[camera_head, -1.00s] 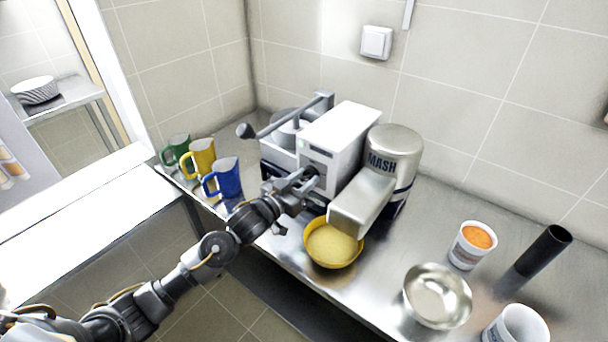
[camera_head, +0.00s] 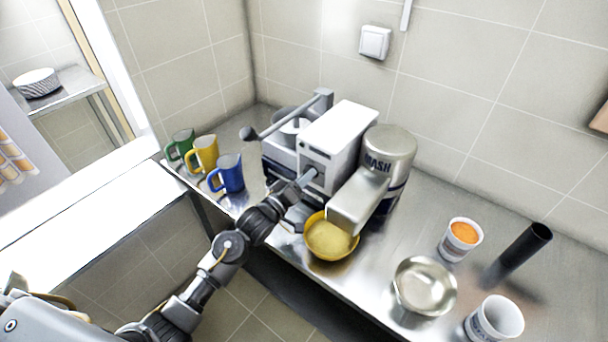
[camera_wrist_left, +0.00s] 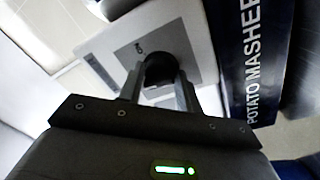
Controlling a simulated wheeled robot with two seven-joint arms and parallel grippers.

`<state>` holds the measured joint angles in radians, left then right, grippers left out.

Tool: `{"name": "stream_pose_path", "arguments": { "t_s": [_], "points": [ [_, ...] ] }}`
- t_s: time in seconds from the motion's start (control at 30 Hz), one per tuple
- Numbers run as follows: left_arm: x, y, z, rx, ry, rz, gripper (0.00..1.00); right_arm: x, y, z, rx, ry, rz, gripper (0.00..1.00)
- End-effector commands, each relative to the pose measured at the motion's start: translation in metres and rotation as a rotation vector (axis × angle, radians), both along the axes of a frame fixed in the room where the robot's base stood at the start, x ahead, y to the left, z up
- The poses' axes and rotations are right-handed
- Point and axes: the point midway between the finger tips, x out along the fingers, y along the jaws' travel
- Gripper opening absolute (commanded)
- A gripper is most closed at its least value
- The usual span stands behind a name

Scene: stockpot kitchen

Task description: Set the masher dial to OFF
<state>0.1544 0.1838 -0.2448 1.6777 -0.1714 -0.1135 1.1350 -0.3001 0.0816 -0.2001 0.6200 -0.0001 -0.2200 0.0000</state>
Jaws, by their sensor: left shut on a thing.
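The masher (camera_head: 345,130) is a white box with a steel MASH drum beside it, on the steel counter. Its dial (camera_wrist_left: 160,68) is a dark round knob on a grey plate in the left wrist view, with a small mark above it. My left gripper (camera_head: 304,181) reaches the front of the white box. In the wrist view its fingers (camera_wrist_left: 160,84) sit on either side of the dial and are shut on it. In the head view the gripper hides most of the dial. I cannot read which setting it points at. My right gripper is not in view.
A yellow bowl (camera_head: 331,254) with yellowish contents is under the spout. A steel bowl (camera_head: 426,308), an orange-filled cup (camera_head: 447,246), a white cup (camera_head: 472,326) and a black cylinder (camera_head: 522,254) are right.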

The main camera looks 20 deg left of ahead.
Motion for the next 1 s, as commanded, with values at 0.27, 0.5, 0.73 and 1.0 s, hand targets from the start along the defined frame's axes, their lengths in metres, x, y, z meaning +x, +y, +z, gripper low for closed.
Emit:
{"name": "stream_pose_path", "arguments": {
  "t_s": [0.27, 0.5, 0.73, 1.0],
  "points": [
    [-0.0002, 0.0000, -0.0004, -0.083, 0.035, 0.000, 0.11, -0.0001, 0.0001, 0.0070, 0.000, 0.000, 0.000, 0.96],
    [-0.0002, -0.0003, -0.0010, -0.103, 0.043, 0.000, 0.12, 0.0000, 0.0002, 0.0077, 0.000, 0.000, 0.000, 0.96],
    [-0.0002, -0.0004, -0.0011, -0.103, 0.043, 0.000, 0.11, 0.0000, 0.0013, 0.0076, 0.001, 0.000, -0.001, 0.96],
    [-0.0001, -0.0003, -0.0008, -0.102, 0.042, 0.000, 0.55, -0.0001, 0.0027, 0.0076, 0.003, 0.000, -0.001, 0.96]
  ]
}}
